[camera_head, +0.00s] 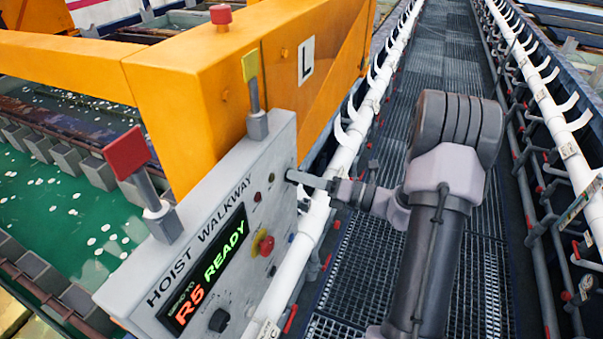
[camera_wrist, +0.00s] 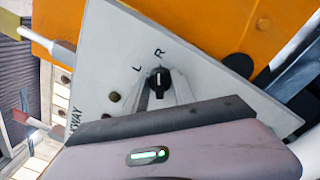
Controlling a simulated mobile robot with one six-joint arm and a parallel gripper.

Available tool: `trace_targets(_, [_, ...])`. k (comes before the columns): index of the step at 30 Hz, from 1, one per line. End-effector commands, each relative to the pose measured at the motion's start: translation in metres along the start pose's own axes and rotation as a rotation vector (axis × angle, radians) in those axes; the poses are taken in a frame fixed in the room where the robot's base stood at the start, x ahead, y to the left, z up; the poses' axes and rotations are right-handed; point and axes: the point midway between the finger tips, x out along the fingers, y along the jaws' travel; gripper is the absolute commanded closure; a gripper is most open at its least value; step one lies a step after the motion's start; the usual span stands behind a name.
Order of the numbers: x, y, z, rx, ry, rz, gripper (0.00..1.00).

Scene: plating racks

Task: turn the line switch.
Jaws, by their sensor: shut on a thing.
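The line switch is a black rotary knob (camera_wrist: 159,82) on the grey panel, with the letters L and R beside it. Its handle points roughly toward the R in the wrist view. My gripper (camera_wrist: 164,92) is shut on the knob, with a pale finger on each side. In the head view my gripper (camera_head: 294,176) reaches the upper right end of the grey control panel (camera_head: 222,205) and hides the knob there. The panel display (camera_head: 207,275) reads "R5 READY" in red and green.
The panel also has a red button on yellow (camera_head: 263,243), another black knob (camera_head: 219,320) and small lamps. Two posts with red (camera_head: 127,153) and yellow (camera_head: 250,66) tops stand on it. An orange hoist beam (camera_head: 200,80) is behind. White rails border the grated walkway (camera_head: 425,90).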

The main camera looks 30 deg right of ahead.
Motion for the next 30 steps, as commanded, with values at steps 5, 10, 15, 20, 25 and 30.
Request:
trace_targets(5, [0.0000,-0.0001,-0.0001,0.019,-0.001,0.000,1.00])
trace_targets(10, [0.0000,-0.0003,-0.0003,0.022,-0.001,0.000,1.00])
trace_targets(15, [0.0000,-0.0003,-0.0004,0.021,-0.001,0.000,1.00])
trace_targets(20, [0.0000,-0.0003,-0.0003,0.020,-0.001,0.000,0.47])
trace_targets(25, [0.0000,-0.0002,-0.0001,0.020,-0.001,0.000,0.47])
trace_targets(30, [-0.0044,-0.0007,0.0003,0.019,-0.003,-0.001,0.47])
